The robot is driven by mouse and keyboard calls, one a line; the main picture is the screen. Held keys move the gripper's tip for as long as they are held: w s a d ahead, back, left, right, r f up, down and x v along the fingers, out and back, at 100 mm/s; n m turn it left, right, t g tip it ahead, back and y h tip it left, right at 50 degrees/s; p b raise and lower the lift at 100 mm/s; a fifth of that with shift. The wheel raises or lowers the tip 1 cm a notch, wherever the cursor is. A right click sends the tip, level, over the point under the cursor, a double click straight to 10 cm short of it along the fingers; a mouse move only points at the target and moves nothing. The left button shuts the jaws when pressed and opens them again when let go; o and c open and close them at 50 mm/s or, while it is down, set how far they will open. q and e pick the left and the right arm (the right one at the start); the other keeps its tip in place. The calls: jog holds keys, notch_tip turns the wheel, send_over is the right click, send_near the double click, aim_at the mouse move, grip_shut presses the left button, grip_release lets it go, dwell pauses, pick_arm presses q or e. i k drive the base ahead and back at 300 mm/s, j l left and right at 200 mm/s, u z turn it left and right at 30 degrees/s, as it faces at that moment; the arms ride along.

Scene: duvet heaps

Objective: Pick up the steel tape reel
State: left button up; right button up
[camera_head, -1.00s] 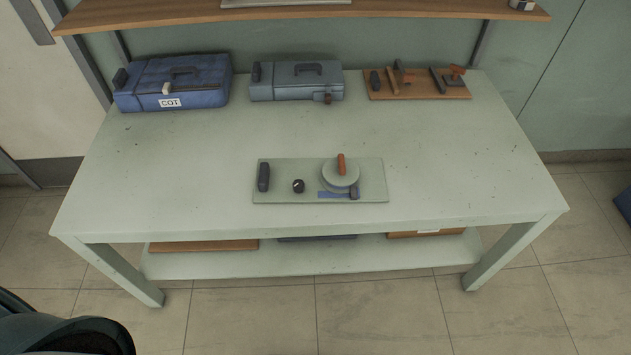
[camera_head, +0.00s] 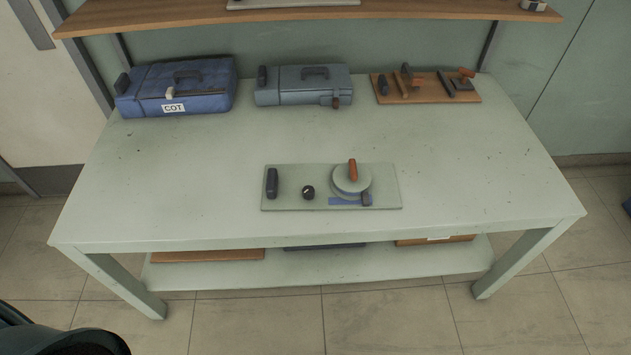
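A round, pale grey-green reel (camera_head: 351,181) with an upright orange-brown handle (camera_head: 353,169) sits on the right part of a flat pale board (camera_head: 291,199). It looks like the tape reel, though I cannot tell its material. A blue strip (camera_head: 342,201) and a small dark block (camera_head: 366,199) lie at its front edge. A black knob (camera_head: 308,192) and a dark upright grip (camera_head: 272,184) are on the same board, left of the reel. Neither of my grippers is in view.
The board lies on a pale green table (camera_head: 190,190). At the back stand a blue case (camera_head: 205,92) labelled COT, a grey case (camera_head: 290,92) and a wooden tool board (camera_head: 420,98). A wooden shelf (camera_head: 300,16) hangs above the back. The tabletop around the board is clear.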

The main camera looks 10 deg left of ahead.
aim_at(283, 184)
jog(key=i+j, duration=0.1)
jog(key=j, duration=0.35)
jog(key=i+j, duration=0.1)
jog(key=j, duration=0.85)
jog(key=z, duration=1.85)
jog(key=i+j, duration=0.05)
jog(key=j, duration=0.05)
